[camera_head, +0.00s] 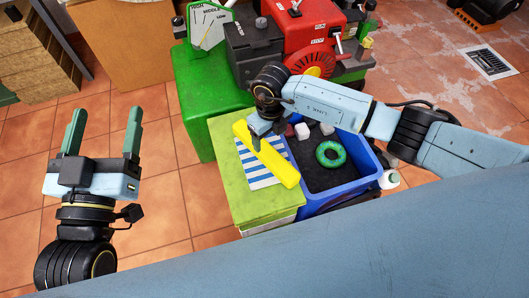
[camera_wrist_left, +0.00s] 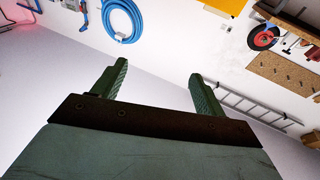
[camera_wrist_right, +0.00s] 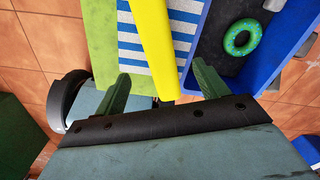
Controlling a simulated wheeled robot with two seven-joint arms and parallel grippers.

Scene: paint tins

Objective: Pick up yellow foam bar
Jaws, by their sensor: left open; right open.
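The yellow foam bar (camera_head: 272,160) lies across a blue-and-white striped cloth (camera_head: 253,173) on the green box top (camera_head: 244,204), beside the blue crate. My right gripper (camera_head: 262,140) is above the bar in the head view, and the wrist partly covers it. In the right wrist view the yellow foam bar (camera_wrist_right: 157,45) runs between the two open fingers (camera_wrist_right: 160,88) and beyond them; I cannot tell whether they touch it. My left gripper (camera_head: 103,132) is open and empty, raised at the left, away from the bar. In the left wrist view its fingers (camera_wrist_left: 155,85) are spread with nothing between them.
The blue crate (camera_head: 363,184) holds a green ring (camera_head: 331,153) and small light and reddish blocks. A red machine (camera_head: 305,35) and a green cabinet (camera_head: 203,95) stand behind. A white bottle (camera_head: 389,179) is at the crate's right. Tiled floor at the left is clear.

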